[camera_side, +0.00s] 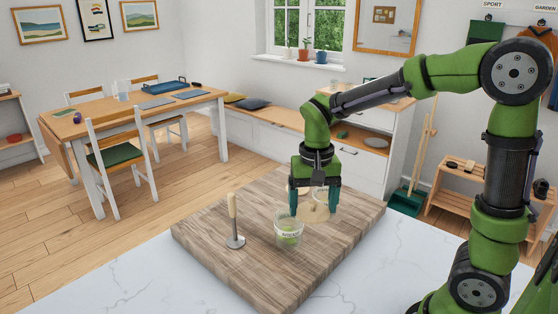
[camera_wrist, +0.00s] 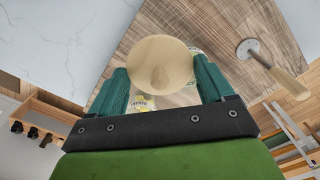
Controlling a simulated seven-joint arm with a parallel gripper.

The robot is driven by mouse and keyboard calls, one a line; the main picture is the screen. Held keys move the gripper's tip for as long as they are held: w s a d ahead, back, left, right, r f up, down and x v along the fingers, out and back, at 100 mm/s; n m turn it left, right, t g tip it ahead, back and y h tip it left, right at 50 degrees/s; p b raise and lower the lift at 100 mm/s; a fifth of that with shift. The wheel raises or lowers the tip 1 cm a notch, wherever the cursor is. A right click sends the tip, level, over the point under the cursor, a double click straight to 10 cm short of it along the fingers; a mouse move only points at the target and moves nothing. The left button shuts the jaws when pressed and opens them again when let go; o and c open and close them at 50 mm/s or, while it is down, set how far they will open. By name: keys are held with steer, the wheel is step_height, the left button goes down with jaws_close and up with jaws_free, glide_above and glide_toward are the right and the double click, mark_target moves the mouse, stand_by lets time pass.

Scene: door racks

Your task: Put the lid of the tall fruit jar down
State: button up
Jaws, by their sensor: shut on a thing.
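A round pale wooden lid (camera_side: 313,213) is between the fingers of my gripper (camera_side: 314,203), which is shut on it. The lid's round face fills the space between the teal fingertips in the wrist view (camera_wrist: 162,63). A clear jar with green contents and a label (camera_side: 289,232) stands on the wooden board, just left of and in front of the lid. Another pale labelled jar shows partly behind the gripper (camera_side: 321,194). In the wrist view a label with yellow on it (camera_wrist: 145,103) shows beyond the lid, which hides much of the jar. I cannot tell which jar is the tall one.
A tool with a wooden handle and metal disc foot (camera_side: 234,222) stands upright on the board, left of the jars. The wooden board (camera_side: 255,275) is bare at the front and right. It lies on a white marble top (camera_side: 205,280).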

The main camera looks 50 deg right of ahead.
steer(key=s, duration=0.9)
steer(key=w+r, duration=0.1)
steer(key=w, duration=0.2)
steer(key=w+d, duration=0.1)
steer(key=w, duration=0.2)
steer(key=w+r, duration=0.1)
steer(key=w, duration=0.2)
steer(key=shift+w+d+r, duration=0.25)
steer(key=shift+w+r, duration=0.05)
steer(key=shift+r, duration=0.05)
steer(key=w+d+f, duration=0.2)
steer(key=w+d, duration=0.1)
steer(key=w, duration=1)
glide_above(270, 208)
steer(key=shift+m, duration=0.3)
step_height(270, 208, down, 9)
steer(key=shift+r, duration=0.2)
steer(key=shift+f, duration=2.05)
